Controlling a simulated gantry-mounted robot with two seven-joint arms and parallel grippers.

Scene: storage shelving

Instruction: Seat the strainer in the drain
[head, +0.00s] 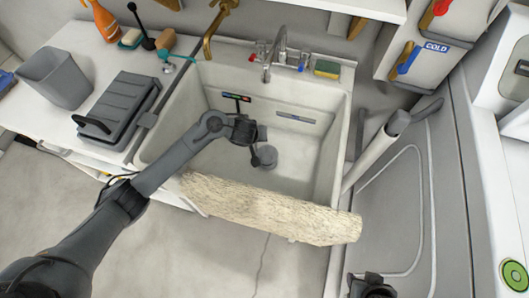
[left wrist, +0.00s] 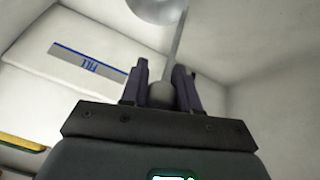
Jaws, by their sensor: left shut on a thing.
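The white sink basin (head: 318,150) is in the middle of the head view. My left gripper (head: 254,147) reaches down into it from the left. In the left wrist view my left gripper (left wrist: 160,82) is shut on a grey rounded knob (left wrist: 160,94), which I take to be the strainer's; the rest of the strainer is hard to make out. A round grey metal piece (head: 269,156) shows beside the gripper over the basin floor, partly covered; I cannot tell whether it is drain or strainer. A silver disc (left wrist: 158,8) is cut off at the wrist view's top. My right gripper (head: 373,288) is barely in view.
The faucet (head: 278,55) stands at the sink's back, with a sponge (head: 327,68) to its right. A rough beige length (head: 270,208) lies along the sink's front. A FILL label (left wrist: 88,60) marks a basin wall.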

